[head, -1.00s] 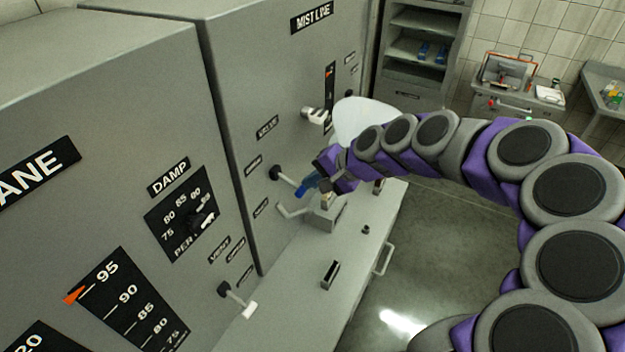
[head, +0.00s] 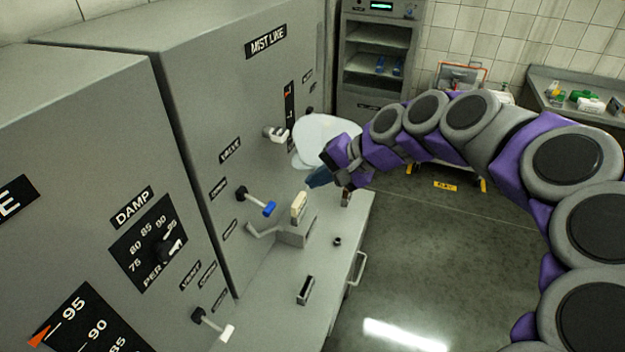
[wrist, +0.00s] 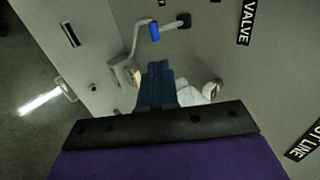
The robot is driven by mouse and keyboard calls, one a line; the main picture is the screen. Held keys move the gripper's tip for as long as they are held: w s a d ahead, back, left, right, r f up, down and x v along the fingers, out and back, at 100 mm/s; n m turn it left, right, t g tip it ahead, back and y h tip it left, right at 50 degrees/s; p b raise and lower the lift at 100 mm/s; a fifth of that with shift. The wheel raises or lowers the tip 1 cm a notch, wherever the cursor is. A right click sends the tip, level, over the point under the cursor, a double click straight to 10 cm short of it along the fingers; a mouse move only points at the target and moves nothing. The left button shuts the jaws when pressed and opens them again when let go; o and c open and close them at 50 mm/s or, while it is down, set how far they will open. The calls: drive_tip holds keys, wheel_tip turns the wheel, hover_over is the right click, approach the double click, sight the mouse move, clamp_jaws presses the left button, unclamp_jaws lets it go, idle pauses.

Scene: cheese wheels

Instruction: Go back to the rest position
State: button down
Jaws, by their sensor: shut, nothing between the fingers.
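My gripper (head: 316,180) is at the end of my purple and grey arm, in the middle of the head view. Its blue fingers are together and hold nothing. It hangs in the air in front of the grey cabinet marked MIST LINE (head: 225,90), above the ledge. In the wrist view the closed fingers (wrist: 160,72) point toward the cabinet and the fittings on it. A lever with a blue tip (head: 268,208) sticks out of the cabinet to the left of my gripper, apart from it. It also shows in the wrist view (wrist: 155,31).
A pale translucent shape (head: 325,135) is just behind my gripper. A white-handled knob (head: 275,134) and a white-tipped lever (head: 226,330) stick out of the cabinets. A small block with a beige top (head: 299,207) stands on the ledge (head: 325,255). Open floor (head: 420,270) lies to the right.

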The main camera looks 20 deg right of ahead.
drive_tip(key=shift+d, duration=0.35)
